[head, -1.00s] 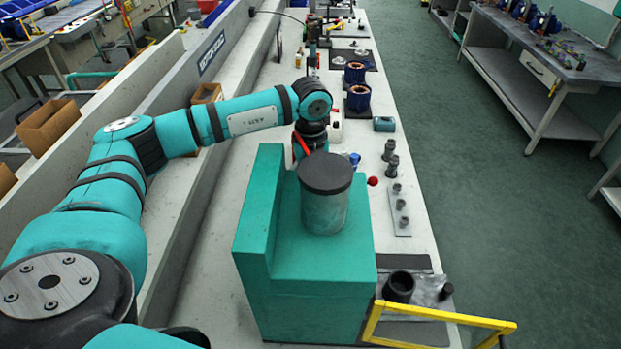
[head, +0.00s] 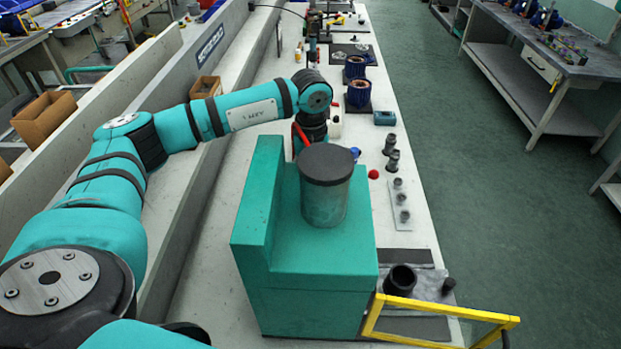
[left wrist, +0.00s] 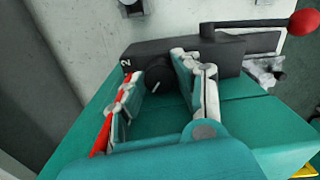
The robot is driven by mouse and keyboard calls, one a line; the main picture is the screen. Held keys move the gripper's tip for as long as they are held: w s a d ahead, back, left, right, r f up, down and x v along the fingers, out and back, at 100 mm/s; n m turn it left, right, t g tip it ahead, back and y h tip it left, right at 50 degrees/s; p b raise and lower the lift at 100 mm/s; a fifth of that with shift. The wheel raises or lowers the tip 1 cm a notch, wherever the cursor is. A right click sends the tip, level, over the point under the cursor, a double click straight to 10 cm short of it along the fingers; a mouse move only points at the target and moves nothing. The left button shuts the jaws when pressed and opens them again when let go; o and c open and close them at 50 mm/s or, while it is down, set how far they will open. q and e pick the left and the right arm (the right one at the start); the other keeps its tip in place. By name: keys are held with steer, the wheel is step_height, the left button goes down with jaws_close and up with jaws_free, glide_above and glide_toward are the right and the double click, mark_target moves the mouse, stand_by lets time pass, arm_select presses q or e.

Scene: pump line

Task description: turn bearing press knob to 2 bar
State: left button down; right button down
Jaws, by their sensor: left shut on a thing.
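The bearing press (head: 305,255) is a green block with a grey cylinder (head: 325,200) on top, in the middle of the head view. In the left wrist view its black knob (left wrist: 158,76) sits on a dark panel (left wrist: 220,58) on the green body. A white "2" is printed on the panel left of the knob. A small pale mark shows on the knob's face, but I cannot read its setting surely. My left gripper (left wrist: 157,74) is shut on the knob, one finger on each side. My right gripper is not in view.
A lever with a red ball (left wrist: 303,22) sticks out beside the panel. A yellow-framed guard (head: 440,318) and a dark cup (head: 400,280) stand right of the press. Small fittings (head: 391,160) and blue motor parts (head: 358,93) line the bench behind. The floor aisle on the right is clear.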

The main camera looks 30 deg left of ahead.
arm_select(q)
steer(key=shift+m, duration=0.7)
steer(key=c, duration=0.9)
jaws_free()
steer(key=shift+c, duration=0.2)
steer(key=shift+r, duration=0.1)
step_height(320, 180, up, 12)
